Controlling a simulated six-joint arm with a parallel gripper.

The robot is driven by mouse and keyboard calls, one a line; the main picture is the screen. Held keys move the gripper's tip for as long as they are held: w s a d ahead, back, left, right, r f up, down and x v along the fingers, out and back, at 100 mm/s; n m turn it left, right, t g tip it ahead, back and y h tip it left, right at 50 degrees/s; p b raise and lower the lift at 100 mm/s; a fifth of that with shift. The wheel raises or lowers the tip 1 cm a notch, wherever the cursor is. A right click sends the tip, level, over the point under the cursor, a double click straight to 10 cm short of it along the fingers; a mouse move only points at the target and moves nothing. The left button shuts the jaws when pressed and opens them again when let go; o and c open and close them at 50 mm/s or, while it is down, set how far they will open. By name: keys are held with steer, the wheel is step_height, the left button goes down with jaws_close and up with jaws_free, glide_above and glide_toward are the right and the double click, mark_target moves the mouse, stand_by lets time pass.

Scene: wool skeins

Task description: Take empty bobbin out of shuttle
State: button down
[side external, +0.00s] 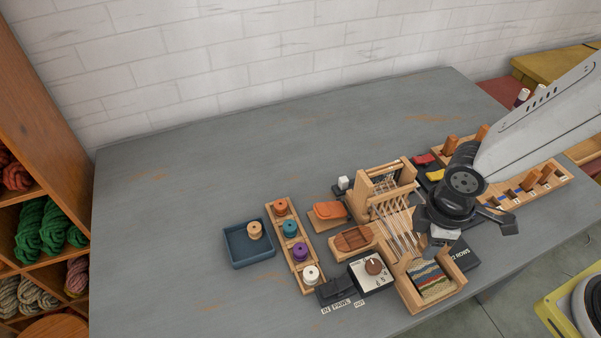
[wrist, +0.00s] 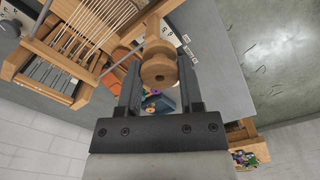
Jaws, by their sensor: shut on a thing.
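My gripper (side external: 444,236) is low over the right side of the loom (side external: 385,178) in the side external view. In the wrist view, my gripper (wrist: 158,75) is shut on a turned pale wooden piece (wrist: 158,64), like a knob or spool; I cannot tell which. In the side view it is hidden by the gripper. The brown wooden shuttle (side external: 352,238) lies left of the loom, apart from the gripper. A bare wooden bobbin (side external: 254,230) stands in the blue tray (side external: 237,258) at the left.
A wooden rack (side external: 271,214) holds orange, teal, purple and white bobbins. A pegged wooden board (side external: 555,177) lies under my arm at right. The table's left and back (side external: 180,190) are clear.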

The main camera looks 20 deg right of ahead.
steer(key=shift+r, duration=0.1)
steer(key=shift+r, duration=2.45)
steer(key=shift+w, duration=0.1)
